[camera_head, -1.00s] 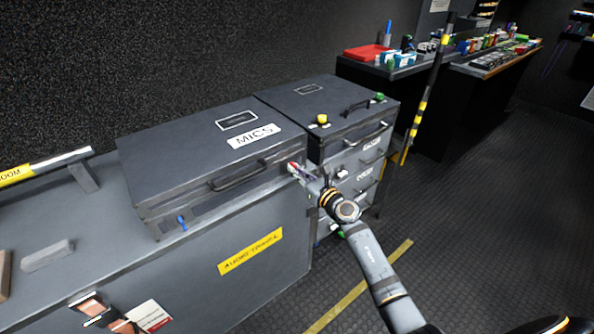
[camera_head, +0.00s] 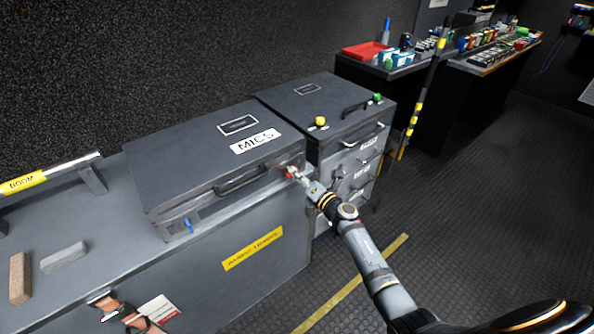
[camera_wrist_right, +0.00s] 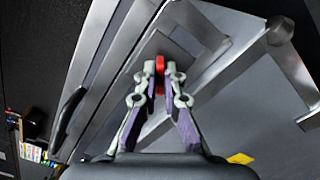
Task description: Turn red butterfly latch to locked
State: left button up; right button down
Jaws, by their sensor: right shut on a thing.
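The red butterfly latch (camera_wrist_right: 160,68) is on the front of the dark case labelled MICS (camera_head: 205,160), near its right end. In the head view only a bit of red (camera_head: 291,171) shows beside my fingertips. My right gripper (camera_wrist_right: 160,82) is shut on the red latch, with one finger on each side of it. It also shows in the head view (camera_head: 300,176), reaching in from the lower right. The fingers hide part of the latch, and I cannot tell its exact angle. My left gripper is not in view.
A blue latch (camera_head: 189,225) is at the left end of the case front. The case handle (camera_head: 240,180) lies between. A dark drawer unit (camera_head: 330,110) with a yellow knob (camera_head: 320,122) stands right of the case. Floor at right is open.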

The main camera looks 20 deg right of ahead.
jog(key=m+p, duration=0.1)
jog(key=m, duration=0.1)
jog(key=m+p, duration=0.1)
jog(key=m, duration=0.1)
jog(key=shift+w+r, duration=0.1)
jog(key=shift+r, duration=0.25)
jog(key=shift+f+m+p, duration=0.15)
jog(key=shift+m+p, duration=0.6)
jog(key=shift+m, duration=0.75)
jog(key=c, duration=1.5)
grip_release()
jog(key=shift+w+f, duration=0.1)
jog(key=shift+f, duration=0.1)
jog(key=v, duration=1.2)
